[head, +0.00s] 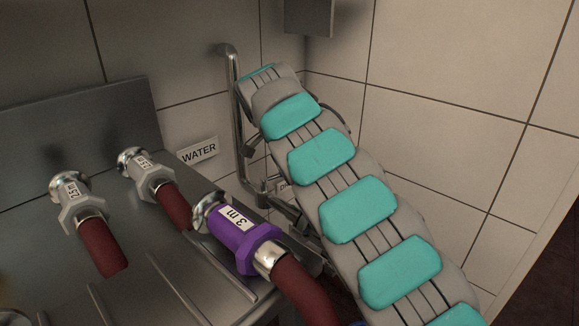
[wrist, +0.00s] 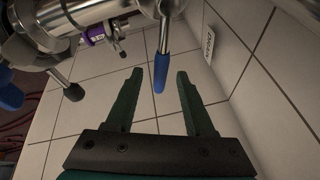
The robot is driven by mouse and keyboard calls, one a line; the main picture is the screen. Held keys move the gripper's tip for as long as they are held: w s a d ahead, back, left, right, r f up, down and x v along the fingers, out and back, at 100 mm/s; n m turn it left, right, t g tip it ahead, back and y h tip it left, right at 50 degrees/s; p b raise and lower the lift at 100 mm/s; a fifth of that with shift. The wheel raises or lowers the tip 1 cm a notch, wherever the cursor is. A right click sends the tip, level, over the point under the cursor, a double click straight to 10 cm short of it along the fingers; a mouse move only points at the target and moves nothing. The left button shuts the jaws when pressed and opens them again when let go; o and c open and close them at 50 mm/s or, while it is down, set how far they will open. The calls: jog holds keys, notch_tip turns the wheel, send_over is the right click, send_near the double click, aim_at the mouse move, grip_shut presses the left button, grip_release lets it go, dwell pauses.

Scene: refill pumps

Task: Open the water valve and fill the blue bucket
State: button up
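In the wrist view, a lever with a blue grip (wrist: 161,72) hangs from a shiny metal pipe fitting (wrist: 95,18). My gripper (wrist: 160,85) is open, with one dark green finger on each side of the blue grip in the picture. Gaps show on both sides, and I cannot tell how deep the grip lies between the fingers. In the head view, a white sign reading WATER (head: 198,151) is on the tiled wall beside a vertical steel pipe (head: 236,110). My arm hides the lever and gripper there. The blue bucket is not identifiable in either view.
A steel counter (head: 35,255) holds two grey hose fittings (head: 75,195) (head: 150,175) and a purple one (head: 240,235) marked 3 m, all on dark red hoses. In the wrist view, a dark-tipped lever (wrist: 70,88) and another blue end (wrist: 9,92) are at left.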

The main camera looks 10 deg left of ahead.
jog(key=v, duration=0.7)
jog(key=shift+r, duration=0.35)
jog(key=shift+s+a, duration=0.1)
jog(key=shift+s, duration=0.05)
jog(key=shift+c, duration=0.2)
